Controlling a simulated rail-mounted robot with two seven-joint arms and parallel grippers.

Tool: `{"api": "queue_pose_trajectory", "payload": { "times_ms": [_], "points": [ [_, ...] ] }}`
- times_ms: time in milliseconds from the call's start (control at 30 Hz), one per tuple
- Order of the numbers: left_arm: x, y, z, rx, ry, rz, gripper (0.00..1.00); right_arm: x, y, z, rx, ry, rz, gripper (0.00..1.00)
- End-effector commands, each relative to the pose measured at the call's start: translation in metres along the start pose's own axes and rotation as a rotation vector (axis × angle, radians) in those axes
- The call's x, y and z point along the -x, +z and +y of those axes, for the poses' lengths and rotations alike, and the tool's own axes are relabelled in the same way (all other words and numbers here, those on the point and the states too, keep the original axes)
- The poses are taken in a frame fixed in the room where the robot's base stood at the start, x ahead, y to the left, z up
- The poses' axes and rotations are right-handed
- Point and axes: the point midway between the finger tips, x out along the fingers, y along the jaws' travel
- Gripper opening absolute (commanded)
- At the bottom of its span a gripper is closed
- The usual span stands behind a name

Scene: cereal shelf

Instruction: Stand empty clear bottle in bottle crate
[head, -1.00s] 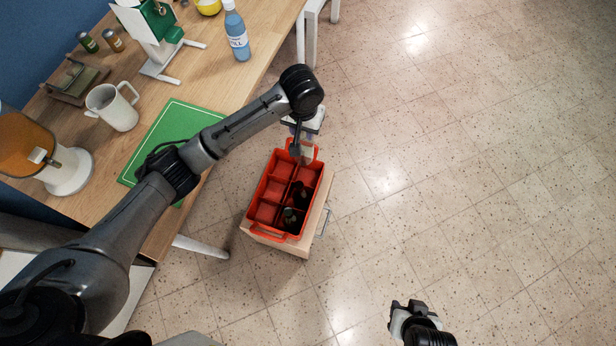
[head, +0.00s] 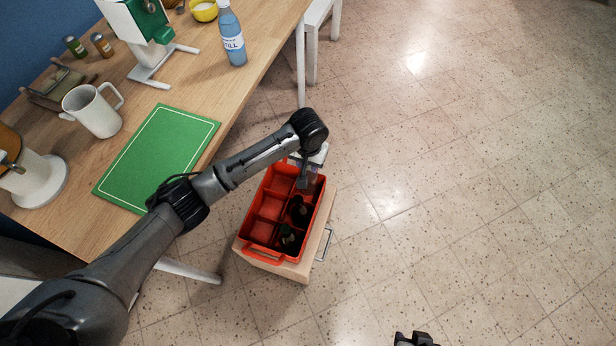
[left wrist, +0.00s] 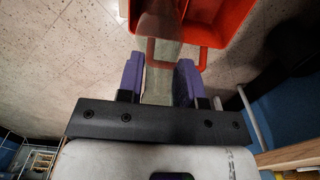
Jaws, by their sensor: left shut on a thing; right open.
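A clear bottle (left wrist: 160,30) is held between the purple fingers of my left gripper (left wrist: 158,82) in the left wrist view. My left gripper (head: 306,170) is at the far end of the bottle crate (head: 262,258) in the head view, where my arm hides most of the bottle. The red crate has several square compartments and also shows in the left wrist view (left wrist: 222,22). The bottle overlaps the crate's end handle there; I cannot tell whether its base is inside a compartment. My right gripper (head: 415,340) is open at the bottom edge, partly cut off.
Two dark bottles (head: 299,210) stand in the crate's near right compartments. The crate sits on a wooden cabinet (head: 298,270) with a metal handle. The table (head: 75,195) at left holds a green mat (head: 158,155), white jug (head: 93,110) and blue bottle (head: 232,38). Floor on the right is clear.

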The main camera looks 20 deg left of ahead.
Motion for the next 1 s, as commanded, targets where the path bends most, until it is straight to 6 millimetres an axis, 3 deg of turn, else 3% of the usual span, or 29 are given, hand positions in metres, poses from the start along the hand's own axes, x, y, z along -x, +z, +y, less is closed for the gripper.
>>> {"api": "queue_pose_trajectory", "payload": {
  "times_ms": [367,700,1000],
  "points": [
    [-0.022,0.0,0.0,0.001,0.0,0.0,0.0,-0.011,0.003,-0.001,-0.003,-0.002,0.0,0.43],
    [-0.071,0.0,0.0,0.001,0.0,0.001,0.0,-0.034,0.01,-0.004,-0.009,-0.007,0.001,0.43],
    [-0.072,0.0,0.0,0.0,0.0,0.001,0.0,-0.033,0.01,-0.004,-0.009,-0.007,0.0,0.43]
  ]
}}
